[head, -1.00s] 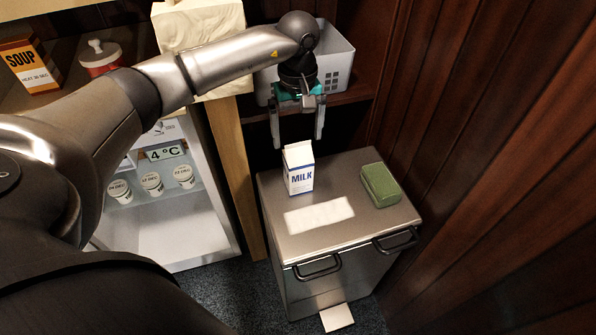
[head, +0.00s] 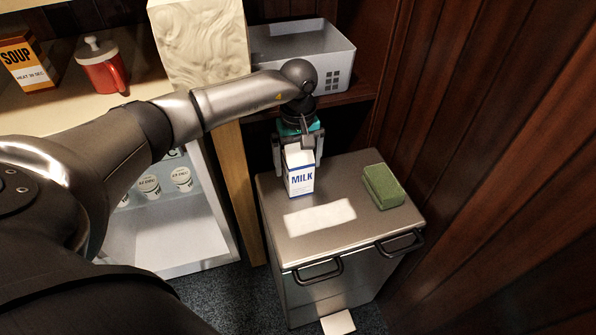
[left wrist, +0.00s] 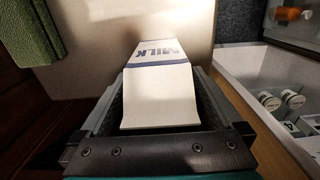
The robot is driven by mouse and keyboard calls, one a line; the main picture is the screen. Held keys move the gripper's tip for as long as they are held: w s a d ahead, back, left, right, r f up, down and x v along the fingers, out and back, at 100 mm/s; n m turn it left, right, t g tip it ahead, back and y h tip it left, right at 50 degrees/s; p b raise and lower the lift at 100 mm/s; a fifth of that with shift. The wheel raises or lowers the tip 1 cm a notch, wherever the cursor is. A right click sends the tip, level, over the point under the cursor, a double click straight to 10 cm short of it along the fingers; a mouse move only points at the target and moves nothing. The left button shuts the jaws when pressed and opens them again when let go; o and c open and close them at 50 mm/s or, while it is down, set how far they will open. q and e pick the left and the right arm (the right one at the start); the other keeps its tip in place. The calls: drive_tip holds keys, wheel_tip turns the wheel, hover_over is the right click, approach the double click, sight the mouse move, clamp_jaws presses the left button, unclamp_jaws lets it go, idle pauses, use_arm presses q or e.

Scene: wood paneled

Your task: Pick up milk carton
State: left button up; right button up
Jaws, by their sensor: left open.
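The white milk carton (head: 301,180) with blue lettering stands upright on top of the metal bin (head: 345,235), near its back left. My left gripper (head: 299,158) points down over the carton, with one finger on each side of it. It is open, and the carton's top reaches up between the fingers. In the left wrist view the carton (left wrist: 160,95) sits between the two fingers of the gripper (left wrist: 160,115). I cannot tell whether either finger touches it. My right gripper is not in view.
A green sponge-like block (head: 382,186) lies on the bin's right side. A white basket (head: 300,55) stands on a shelf behind. An open fridge (head: 165,225) with cups is at left, and a wood-paneled wall (head: 480,150) closes off the right.

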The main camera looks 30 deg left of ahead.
use_arm(q)
drive_tip(key=shift+c, duration=0.2)
clamp_jaws()
idle(0.6)
drive_tip(key=shift+r, duration=0.1)
